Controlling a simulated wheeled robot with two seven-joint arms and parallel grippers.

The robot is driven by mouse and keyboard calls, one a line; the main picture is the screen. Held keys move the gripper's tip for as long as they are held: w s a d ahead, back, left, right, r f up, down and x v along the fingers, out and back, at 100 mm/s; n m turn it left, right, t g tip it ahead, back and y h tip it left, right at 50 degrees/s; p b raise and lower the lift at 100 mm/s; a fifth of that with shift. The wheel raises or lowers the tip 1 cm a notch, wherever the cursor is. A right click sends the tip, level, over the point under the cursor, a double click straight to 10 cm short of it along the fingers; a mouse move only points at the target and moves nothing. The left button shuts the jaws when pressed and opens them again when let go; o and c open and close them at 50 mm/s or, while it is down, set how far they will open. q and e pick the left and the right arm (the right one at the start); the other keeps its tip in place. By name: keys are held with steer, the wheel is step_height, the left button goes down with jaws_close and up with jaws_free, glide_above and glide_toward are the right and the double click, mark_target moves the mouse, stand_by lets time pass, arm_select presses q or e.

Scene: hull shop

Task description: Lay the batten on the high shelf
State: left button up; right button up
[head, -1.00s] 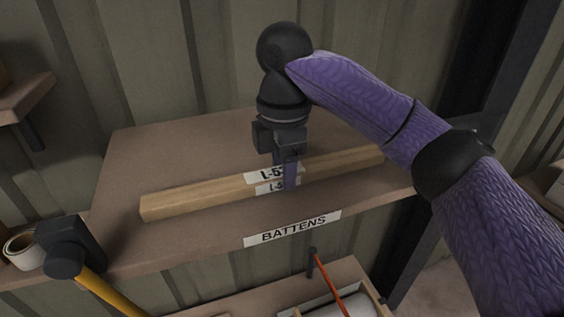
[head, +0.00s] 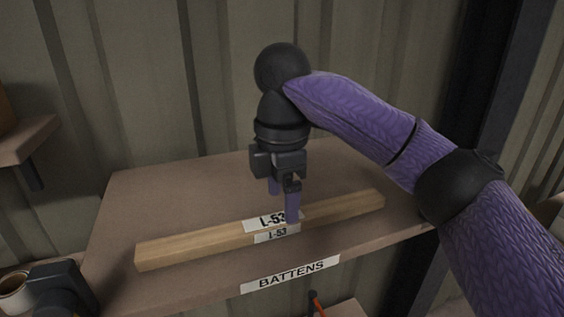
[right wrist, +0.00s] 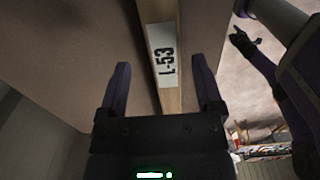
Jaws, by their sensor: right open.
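The batten (head: 195,243), a long pale wooden bar with L-53 labels, lies along the shelf marked BATTENS (head: 180,200), near its front edge. My right gripper (head: 284,206) is open over the middle of the batten, by the labels. One finger shows in front of the batten and the other behind it. In the right wrist view the batten (right wrist: 163,55) runs between the two spread fingers of the right gripper (right wrist: 161,68), with a gap on each side. A dark hand on a purple arm, seemingly my left gripper (right wrist: 242,42), shows small there; its jaws are unclear.
A black mallet-like head (head: 60,285) and a pale round roll or cup (head: 14,290) are at the shelf's left end. A smaller shelf (head: 28,138) juts in at the left. A dark upright post (head: 490,110) stands at the right. The shelf behind the batten is clear.

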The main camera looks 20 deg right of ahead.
mark_target(282, 216)
arm_select(q)
steer(key=shift+r, duration=0.1)
arm_select(e)
step_height(282, 216, up, 9)
stand_by(1.4)
